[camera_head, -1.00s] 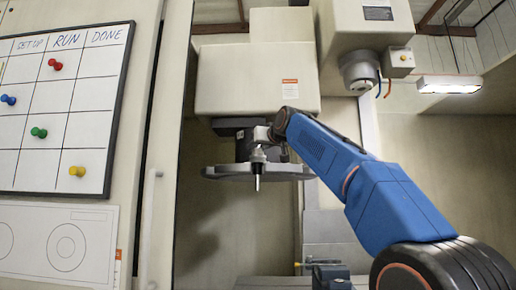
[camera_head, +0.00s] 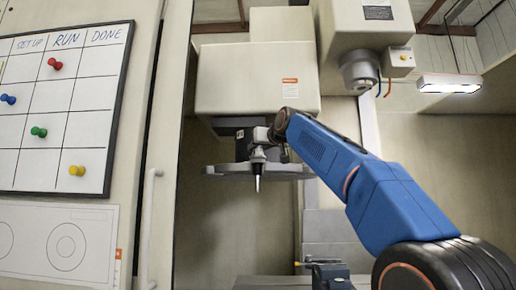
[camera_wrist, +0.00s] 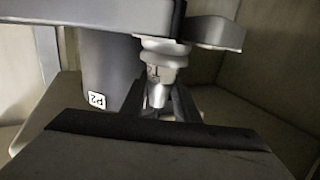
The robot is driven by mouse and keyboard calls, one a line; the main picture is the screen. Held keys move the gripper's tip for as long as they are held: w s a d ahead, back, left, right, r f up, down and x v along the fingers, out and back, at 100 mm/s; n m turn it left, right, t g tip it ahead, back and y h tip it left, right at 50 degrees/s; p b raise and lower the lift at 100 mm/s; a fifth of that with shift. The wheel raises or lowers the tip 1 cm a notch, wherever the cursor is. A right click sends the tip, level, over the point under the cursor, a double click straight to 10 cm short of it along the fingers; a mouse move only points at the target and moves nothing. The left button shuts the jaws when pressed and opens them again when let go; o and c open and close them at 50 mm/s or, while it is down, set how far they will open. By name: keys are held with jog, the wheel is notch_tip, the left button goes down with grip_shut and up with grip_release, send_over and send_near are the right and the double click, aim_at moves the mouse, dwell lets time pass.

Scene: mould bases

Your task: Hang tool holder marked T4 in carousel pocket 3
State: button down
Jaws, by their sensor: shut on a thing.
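My gripper (camera_head: 259,147) is shut on a tool holder (camera_head: 257,164) at the front edge of the grey carousel disc (camera_head: 228,172). The holder is upright in the head view, with its thin bright tool pointing down. In the wrist view, the metal holder (camera_wrist: 162,70) sits between the dark fingers of my gripper (camera_wrist: 165,105), close to the carousel plate (camera_wrist: 215,31). A mark on the holder is too blurred to read surely. I cannot tell whether the holder is seated in a pocket.
A grey cylinder (camera_wrist: 105,70) labelled P2 stands beside the holder in the wrist view. The beige housing (camera_head: 245,80) is above the carousel, and the spindle (camera_head: 360,70) is to the upper right. A vise (camera_head: 330,275) sits below. Space beneath the carousel is clear.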

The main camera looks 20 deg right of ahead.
jog(key=shift+s+f, duration=0.1)
dwell(0.6)
jog(key=c, duration=1.3)
grip_release()
jog(key=shift+f, duration=0.1)
jog(key=shift+f, duration=0.1)
jog(key=s, duration=0.5)
jog(key=s+d, duration=0.1)
jog(key=s, duration=0.5)
jog(key=s+d+r, duration=0.1)
jog(key=s, duration=0.5)
jog(key=shift+d, duration=0.25)
